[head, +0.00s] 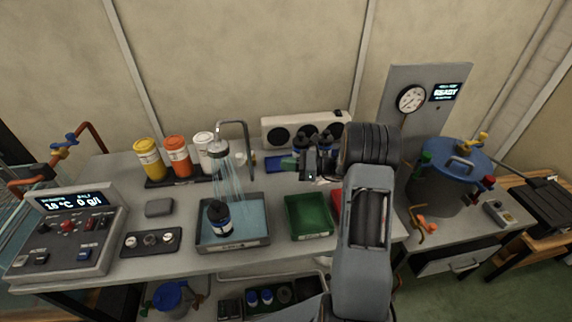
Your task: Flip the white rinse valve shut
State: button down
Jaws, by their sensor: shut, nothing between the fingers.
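The rinse tap (234,124) is a grey arched pipe behind the blue tray. Water streams from its shower head (219,150) into the tray, over a dark bottle with a white label (219,219). A small white piece (240,159) beside the tap's upright looks like the white rinse valve; its exact angle is too small to tell. My gripper (291,164) is to the right of the tap, apart from it, in front of the white panel with dark round dials. It is shut and empty; its fingertips are small and partly hard to make out.
Yellow, orange and white bottles (176,156) stand left of the tap. The blue tray (233,245) and a green tray (308,217) are in front. A control console (66,235) is at the left, a blue-lidded vessel (447,178) at the right. My arm hides part of the bench.

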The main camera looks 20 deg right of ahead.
jog(key=shift+a, duration=0.1)
jog(key=s+a+r+n+g+h, duration=0.5)
jog(key=s+a+n+g+h, duration=0.15)
jog(key=s+a+n, duration=0.55)
jog(key=s+d+r+n+t+h, duration=0.2)
jog(key=s+d+n+h, duration=0.3)
jog(key=s+n+h, duration=0.4)
jog(key=shift+s+r+n+h, duration=0.4)
jog(key=shift+s+n, duration=0.8)
jog(key=shift+s, duration=0.25)
jog(key=shift+d, duration=0.1)
